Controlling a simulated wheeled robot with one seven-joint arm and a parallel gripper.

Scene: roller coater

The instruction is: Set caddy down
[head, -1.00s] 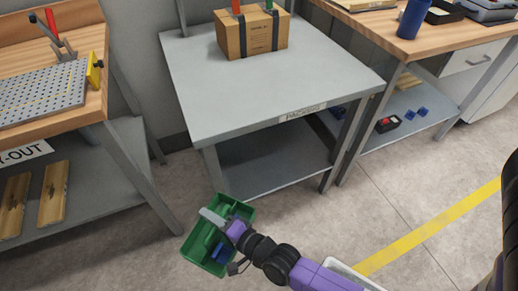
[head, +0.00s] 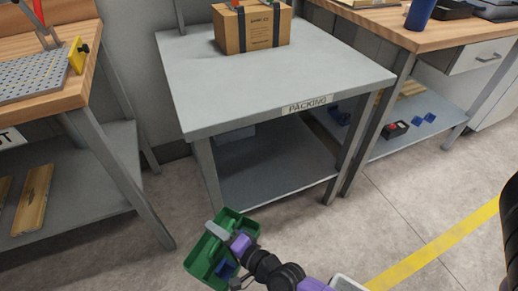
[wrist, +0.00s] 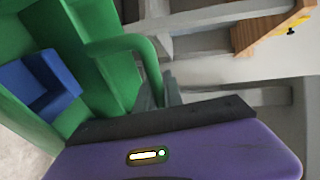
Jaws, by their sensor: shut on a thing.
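The green caddy (head: 203,264) hangs from my gripper (head: 229,237) in front of the packing table, above the floor and tilted in the head view. My gripper is shut on the caddy's handle. In the wrist view the green caddy (wrist: 100,85) fills the upper left, and its handle runs down to the gripper's jaws. A blue item (wrist: 42,82) lies inside the caddy; it also shows in the head view (head: 228,268). The fingertips are partly hidden.
The grey packing table (head: 220,85) has a strapped cardboard box (head: 252,32) at its back; its front top is clear. Its lower shelf (head: 270,165) looks mostly free. A bench with a perforated plate (head: 36,80) stands left, another wooden bench (head: 390,25) right.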

